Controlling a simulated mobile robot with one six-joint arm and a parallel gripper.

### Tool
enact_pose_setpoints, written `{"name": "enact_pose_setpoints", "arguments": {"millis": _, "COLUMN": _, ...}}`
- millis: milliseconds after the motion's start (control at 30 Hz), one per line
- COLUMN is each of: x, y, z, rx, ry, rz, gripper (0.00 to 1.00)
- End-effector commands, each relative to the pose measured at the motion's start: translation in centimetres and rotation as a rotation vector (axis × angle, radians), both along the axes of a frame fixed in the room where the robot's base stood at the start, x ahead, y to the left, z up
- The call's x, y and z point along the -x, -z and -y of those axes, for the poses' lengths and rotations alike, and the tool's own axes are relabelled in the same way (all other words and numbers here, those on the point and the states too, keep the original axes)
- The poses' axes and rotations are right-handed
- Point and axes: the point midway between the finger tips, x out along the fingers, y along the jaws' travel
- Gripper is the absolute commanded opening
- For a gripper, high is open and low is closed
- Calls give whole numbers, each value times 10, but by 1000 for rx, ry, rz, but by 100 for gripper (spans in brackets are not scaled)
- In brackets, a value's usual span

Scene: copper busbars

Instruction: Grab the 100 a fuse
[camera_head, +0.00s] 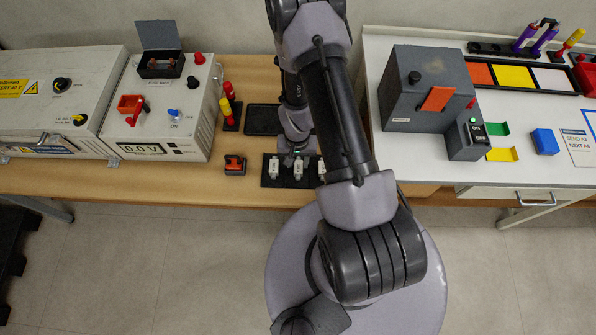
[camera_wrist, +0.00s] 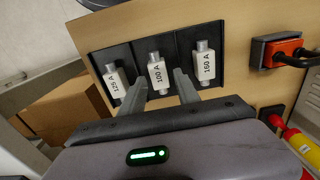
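The 100 A fuse (camera_wrist: 157,75) is a white labelled block with metal ends, in the middle slot of a black rack (camera_wrist: 130,58). The 125 A fuse (camera_wrist: 116,82) and the 160 A fuse (camera_wrist: 205,65) stand on either side of it. My gripper (camera_wrist: 160,80) is open, its two fingers reaching toward the rack on either side of the 100 A fuse. No contact shows, and I cannot tell how far above it the fingertips are. In the head view the 100 A fuse (camera_head: 298,169) is the middle one, just in front of my wrist.
An orange-handled black block (camera_head: 235,164) sits left of the rack. Red and yellow tools (camera_head: 230,105) stand behind it. A black tray (camera_head: 262,120) lies behind the rack. Grey control boxes (camera_head: 165,105) fill the left; the white table (camera_head: 480,180) is at right.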

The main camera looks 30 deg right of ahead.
Motion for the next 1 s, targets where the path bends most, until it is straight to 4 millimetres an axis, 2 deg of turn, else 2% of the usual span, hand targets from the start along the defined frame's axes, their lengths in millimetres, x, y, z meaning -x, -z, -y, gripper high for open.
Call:
{"name": "enact_pose_setpoints", "arguments": {"millis": 267, "x": -3, "y": 52, "z": 6, "rx": -1, "ry": 1, "rz": -1, "gripper": 38}}
{"name": "enact_pose_setpoints", "arguments": {"millis": 467, "x": -3, "y": 48, "z": 6, "rx": -1, "ry": 1, "rz": -1, "gripper": 38}}
{"name": "enact_pose_setpoints", "arguments": {"millis": 667, "x": -3, "y": 48, "z": 6, "rx": -1, "ry": 0, "rz": -1, "gripper": 1}}
{"name": "enact_pose_setpoints", "arguments": {"millis": 1000, "x": -3, "y": 47, "z": 6, "rx": -1, "ry": 1, "rz": -1, "gripper": 0}}
